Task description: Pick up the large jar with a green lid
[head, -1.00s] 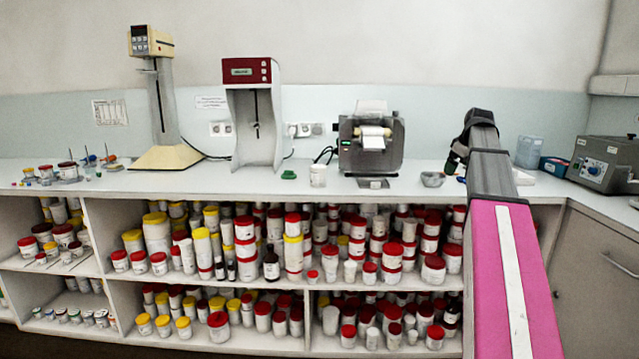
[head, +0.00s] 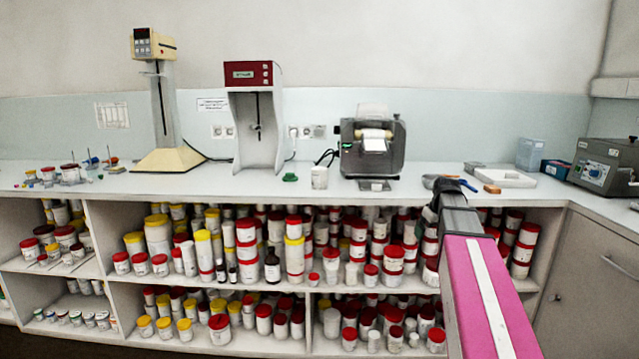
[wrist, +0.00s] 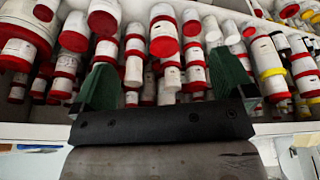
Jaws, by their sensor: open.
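I cannot make out a large jar with a green lid among the jars in view. A small green object (head: 290,177) lies on the counter, just left of a white jar (head: 319,177). My gripper (head: 434,213) is at the front of the right-hand shelf section, just below the counter edge, partly hidden by my arm. In the wrist view, its two green fingers (wrist: 166,84) stand wide apart. Several white jars with red lids (wrist: 164,40) show upside down beyond the fingers; none is gripped.
The shelves hold tightly packed jars with red and yellow lids (head: 203,250). The counter (head: 230,182) above carries a cream stand (head: 165,158), a red-topped device (head: 254,73), a grey printer-like machine (head: 372,150) and a white tray (head: 505,178).

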